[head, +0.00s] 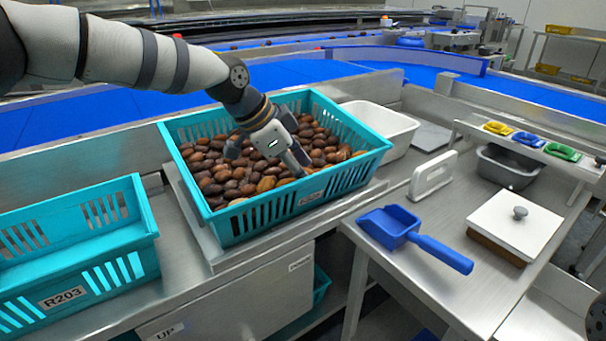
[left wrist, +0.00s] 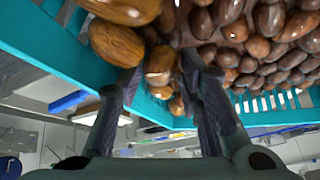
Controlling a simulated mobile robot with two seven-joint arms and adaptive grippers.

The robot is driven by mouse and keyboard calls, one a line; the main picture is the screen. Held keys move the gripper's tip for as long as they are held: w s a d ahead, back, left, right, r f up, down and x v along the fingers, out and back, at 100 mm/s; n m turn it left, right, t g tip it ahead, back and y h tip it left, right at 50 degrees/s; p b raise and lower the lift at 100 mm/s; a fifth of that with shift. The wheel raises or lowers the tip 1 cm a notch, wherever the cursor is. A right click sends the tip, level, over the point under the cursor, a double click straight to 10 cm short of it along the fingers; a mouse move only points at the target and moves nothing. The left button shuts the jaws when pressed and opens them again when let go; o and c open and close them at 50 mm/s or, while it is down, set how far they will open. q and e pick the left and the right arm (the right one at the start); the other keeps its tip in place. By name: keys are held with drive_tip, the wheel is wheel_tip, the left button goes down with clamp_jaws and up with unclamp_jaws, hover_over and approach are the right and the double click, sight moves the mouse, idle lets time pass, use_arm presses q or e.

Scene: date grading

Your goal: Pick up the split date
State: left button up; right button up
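My left gripper (head: 296,166) reaches down into the front right part of a teal crate full of brown dates (head: 232,172). In the left wrist view its two fingers (left wrist: 160,80) stand apart, pointing into the dates near the crate wall. A light brown date (left wrist: 159,64) shows between the fingertips; I cannot tell whether they touch it. A larger light brown date (left wrist: 117,42) lies beside the left finger in that view. No split is clearly visible on any date.
The teal crate's slatted wall (head: 300,196) is close to the gripper. An empty teal crate (head: 75,245) stands left. To the right are a white bin (head: 385,122), a blue scoop (head: 408,232), a white handled block (head: 432,176) and a knobbed white lid (head: 515,222).

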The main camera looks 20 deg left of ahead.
use_arm(q)
drive_tip(key=shift+s+f, duration=0.1)
drive_tip(key=shift+f, duration=0.1)
drive_tip(key=c, duration=0.4)
wheel_tip(320, 180, up, 18)
drive_tip(key=shift+r+p, duration=0.1)
drive_tip(key=shift+p, duration=0.2)
